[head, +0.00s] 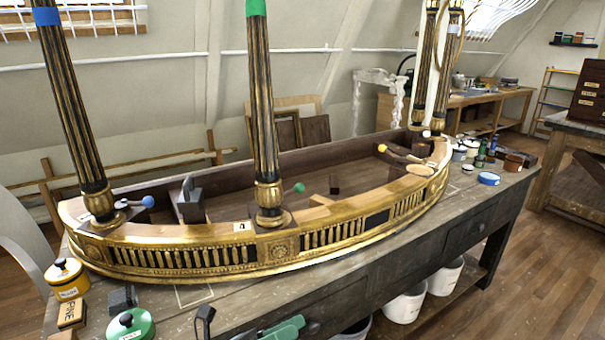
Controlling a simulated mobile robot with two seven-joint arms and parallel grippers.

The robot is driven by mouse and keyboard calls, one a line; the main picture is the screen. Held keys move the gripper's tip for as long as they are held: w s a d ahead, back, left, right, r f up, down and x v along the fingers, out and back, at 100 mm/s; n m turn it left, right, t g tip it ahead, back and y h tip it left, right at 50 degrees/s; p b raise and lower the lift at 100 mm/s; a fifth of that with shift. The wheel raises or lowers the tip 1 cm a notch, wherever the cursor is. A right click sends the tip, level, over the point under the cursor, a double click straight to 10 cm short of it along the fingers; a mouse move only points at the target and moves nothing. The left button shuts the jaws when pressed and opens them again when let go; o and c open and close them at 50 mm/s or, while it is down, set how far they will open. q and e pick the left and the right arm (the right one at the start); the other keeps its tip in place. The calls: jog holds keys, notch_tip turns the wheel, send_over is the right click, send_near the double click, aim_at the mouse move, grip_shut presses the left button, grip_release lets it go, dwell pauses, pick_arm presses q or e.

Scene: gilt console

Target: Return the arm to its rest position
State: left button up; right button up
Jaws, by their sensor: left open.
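The part of my left gripper (228,324) that I can make out is dark and low at the bottom edge, in front of the bench. Its jaws are open and I see nothing between them. The rest of it is cut off by the frame. My right gripper is not in view.
A green-lidded tin (130,326), a dark block (122,299) and a yellow tin (66,279) stand at the front left. Black-and-gold legs (262,110) rise from the console. White buckets (405,303) stand below the bench.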

pick_arm(q)
jog(key=s+a+f+n+t+y, duration=0.2)
jog(key=a+f+n+t+y, duration=0.4)
jog(key=f+n, duration=0.6)
jog(key=s+a+f+n+t+y, duration=0.4)
jog(key=f+n+y, duration=0.45)
jog(key=n, duration=0.75)
jog(key=s+a+f+n+g+y, duration=0.2)
jog(key=s+a+f+n+g, duration=0.1)
jog(key=s+f+n, duration=0.2)
jog(key=s+a+f+n+g+y, duration=0.3)
jog(key=s+f+n, duration=0.3)
jog(key=s+f, duration=0.3)
jog(key=s+a+g, duration=0.1)
jog(key=s, duration=0.2)
jog(key=shift+a, duration=0.2)
